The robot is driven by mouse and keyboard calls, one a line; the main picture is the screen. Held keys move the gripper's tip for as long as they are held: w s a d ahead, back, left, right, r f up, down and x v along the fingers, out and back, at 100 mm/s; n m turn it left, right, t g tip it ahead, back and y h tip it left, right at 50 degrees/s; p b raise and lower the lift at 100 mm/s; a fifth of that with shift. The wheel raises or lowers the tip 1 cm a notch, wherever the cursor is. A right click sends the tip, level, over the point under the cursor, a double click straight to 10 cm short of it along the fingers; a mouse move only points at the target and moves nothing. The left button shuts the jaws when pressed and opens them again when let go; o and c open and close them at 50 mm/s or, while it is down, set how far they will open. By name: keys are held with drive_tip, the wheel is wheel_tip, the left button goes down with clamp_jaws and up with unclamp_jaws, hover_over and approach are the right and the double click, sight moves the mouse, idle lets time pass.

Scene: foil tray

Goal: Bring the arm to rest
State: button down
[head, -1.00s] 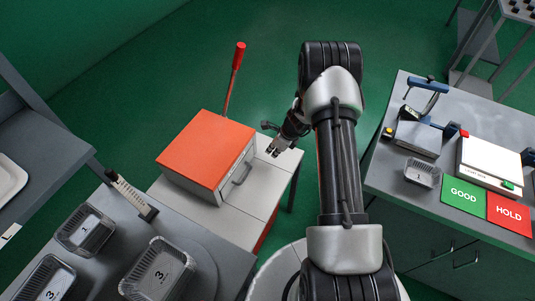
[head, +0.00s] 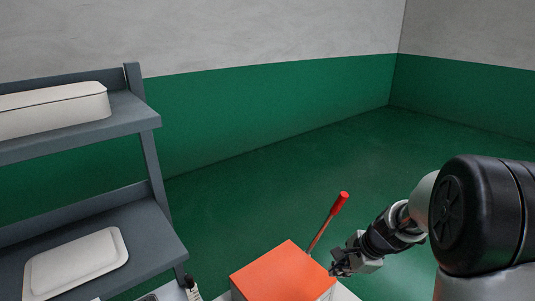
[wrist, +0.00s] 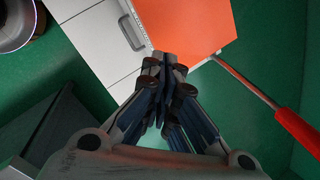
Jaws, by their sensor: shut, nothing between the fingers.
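My gripper (head: 338,268) is at the lower right of the head view, beside the right edge of the orange-topped box (head: 283,270). In the wrist view my gripper (wrist: 166,60) has its fingers drawn together, with nothing between them. There the fingertips overlap the near edge of the orange top (wrist: 195,22) in the picture; I cannot tell how far above it they are. My arm comes in from the right of the head view, bent at a large black joint.
A red-handled lever (head: 341,201) rises behind the box, close to my gripper; it also shows in the wrist view (wrist: 296,128). A grey shelf rack (head: 150,118) at left bears a white bin (head: 55,108) and a white tray (head: 78,262). Green floor beyond is clear.

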drive_tip(key=s+a+r+n+h, duration=0.1)
drive_tip(key=s+a+r+n, duration=0.2)
drive_tip(key=s+r+n, duration=0.45)
drive_tip(key=s+a+r+n+h, duration=0.1)
drive_tip(key=s+a+r+n, duration=0.35)
drive_tip(key=s+r, duration=0.5)
drive_tip(key=s+d+n+t+h, duration=0.1)
drive_tip(key=s+n, duration=0.5)
drive_tip(key=s, duration=0.5)
drive_tip(key=shift+d+f, duration=0.25)
drive_tip(key=shift+d, duration=0.15)
